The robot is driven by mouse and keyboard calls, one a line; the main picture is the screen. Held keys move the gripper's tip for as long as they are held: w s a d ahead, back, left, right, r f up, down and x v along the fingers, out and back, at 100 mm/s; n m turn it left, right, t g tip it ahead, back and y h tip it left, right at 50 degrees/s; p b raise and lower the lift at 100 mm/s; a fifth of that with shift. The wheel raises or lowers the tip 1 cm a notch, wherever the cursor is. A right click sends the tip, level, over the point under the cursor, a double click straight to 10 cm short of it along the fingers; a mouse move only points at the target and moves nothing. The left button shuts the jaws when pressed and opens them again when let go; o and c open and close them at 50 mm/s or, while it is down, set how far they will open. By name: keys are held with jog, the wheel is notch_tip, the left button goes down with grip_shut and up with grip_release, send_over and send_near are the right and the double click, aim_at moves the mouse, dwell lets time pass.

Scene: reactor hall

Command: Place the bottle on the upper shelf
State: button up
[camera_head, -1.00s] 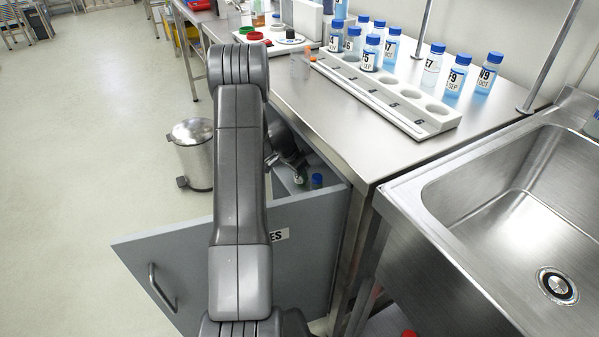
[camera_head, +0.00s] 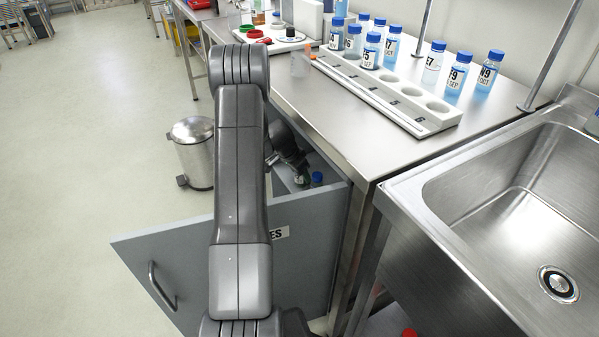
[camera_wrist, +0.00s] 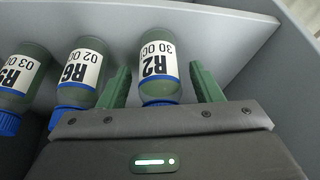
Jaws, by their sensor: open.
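In the wrist view a capped bottle (camera_wrist: 159,62) with a white label reading "R2" lies between the two green fingers of my gripper (camera_wrist: 161,86). In the head view my gripper is down in the open grey drawer (camera_head: 230,262), mostly hidden behind my arm. A blue-capped bottle (camera_head: 317,180) shows there beside it. No upper shelf can be made out.
Two similar bottles, "R6" (camera_wrist: 80,72) and another (camera_wrist: 22,78), lie left of the gripper. Drawer walls are close around it. On the steel bench (camera_head: 345,135) stand a numbered white rack (camera_head: 400,100) and several blue-capped bottles. A sink (camera_head: 500,210) is at right.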

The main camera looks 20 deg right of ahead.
jog(key=w+v, duration=0.1)
jog(key=v, duration=0.6)
jog(key=shift+s+r+p, duration=0.4)
jog(key=shift+s+p, duration=0.05)
jog(key=shift+s, duration=0.1)
dwell(0.7)
